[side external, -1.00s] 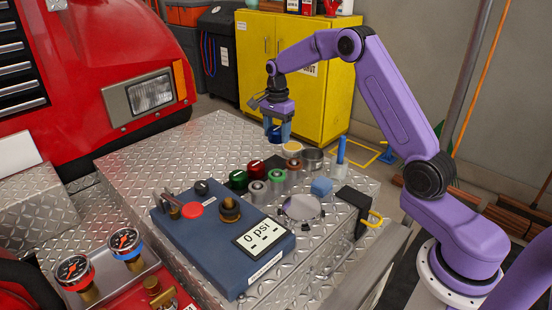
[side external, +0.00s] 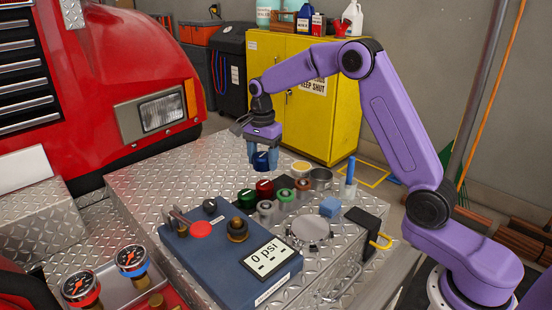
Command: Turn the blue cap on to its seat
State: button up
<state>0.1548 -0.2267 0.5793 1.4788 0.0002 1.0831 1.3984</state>
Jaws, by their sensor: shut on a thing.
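My gripper (side external: 264,158) is shut on the blue cap (side external: 261,161), a dark blue knob with a pale mark on top. It holds the cap over the back of the diamond-plate deck (side external: 150,190), left of the row of small parts. Whether the cap touches the deck is hard to tell. Several short grey cylinders stand nearer the camera, among them one with a green rim (side external: 284,195) and one with a plain grey rim (side external: 265,207). I cannot tell which is the blue cap's seat.
A green cap (side external: 247,198) and a dark red cap (side external: 265,188) stand in front of my gripper. A blue gauge box (side external: 230,255) fills the front.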

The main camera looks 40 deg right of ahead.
aim_at(236, 219)
jog(key=s+a+r+n, duration=0.1)
jog(key=s+a, duration=0.2)
jog(key=a, duration=0.2)
jog(key=s+a+r+n, duration=0.1)
jog(key=s+a, duration=0.2)
jog(key=a, duration=0.3)
jog(key=s+a+r+n, duration=0.1)
jog(key=s+a+r, duration=0.1)
jog(key=a, duration=0.4)
jog(key=shift+s, duration=0.6)
jog(key=shift+f, duration=2.4)
jog(key=shift+f, duration=1.6)
jog(key=m, duration=0.4)
jog(key=shift+m, duration=0.5)
jog(key=m, duration=0.4)
jog(key=shift+r, duration=0.1)
jog(key=shift+m, duration=0.6)
